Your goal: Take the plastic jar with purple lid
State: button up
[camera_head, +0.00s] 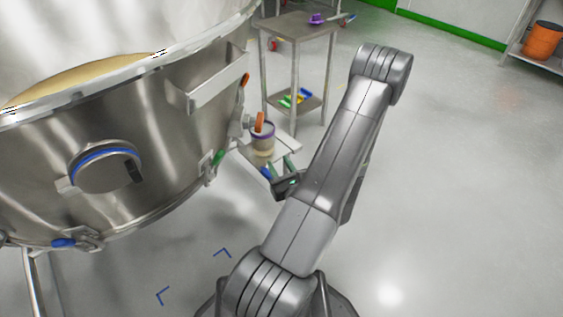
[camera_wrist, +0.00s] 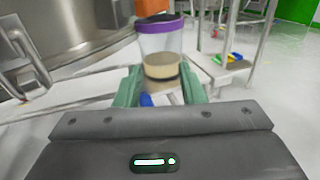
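The plastic jar with the purple lid (camera_head: 263,139) stands upright on a small metal shelf beside the steel vessel. It is clear, with beige contents in its lower part, and something orange rises at its top. My gripper (camera_head: 278,172) is just in front of the jar in the head view. In the wrist view its two green fingers (camera_wrist: 160,88) are apart, one on each side below the jar's base area, with nothing clearly held between them.
The large steel vessel (camera_head: 130,130) fills the left, with a clamp close to the jar. The small shelf (camera_head: 284,147) carries the jar and a blue item. A metal table (camera_head: 298,27) with a purple item stands behind. Open grey floor lies right.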

aim_at(267, 142)
jog(key=o, duration=1.1)
jog(key=shift+w, duration=0.1)
jog(key=shift+o, duration=0.7)
jog(key=shift+w+a, duration=0.15)
jog(key=shift+w, duration=0.1)
jog(key=b+x, duration=0.2)
jog(key=x, duration=1.1)
jog(key=c, duration=1.1)
